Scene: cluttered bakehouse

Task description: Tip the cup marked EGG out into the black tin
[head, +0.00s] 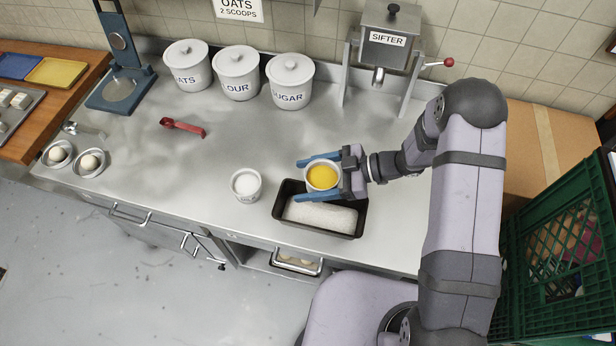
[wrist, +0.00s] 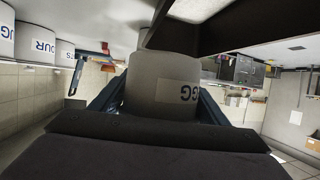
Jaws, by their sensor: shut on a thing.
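My gripper (head: 320,177) is shut on a white cup (head: 308,184) filled with yellow egg. In the wrist view the cup (wrist: 160,82) sits between the blue fingers, and part of its label, "GG", shows upside down. In the head view the cup looks upright, over the back part of the black tin (head: 361,222). The tin stands on the steel counter and holds a pale, whitish heap (head: 320,214). How high the cup is above the tin is hard to tell. The tin's dark edge (wrist: 250,44) also shows in the wrist view.
A second white cup (head: 246,186) with white contents stands just left of the tin. Two egg bowls (head: 90,163) are at the left. The counter's middle is clear.

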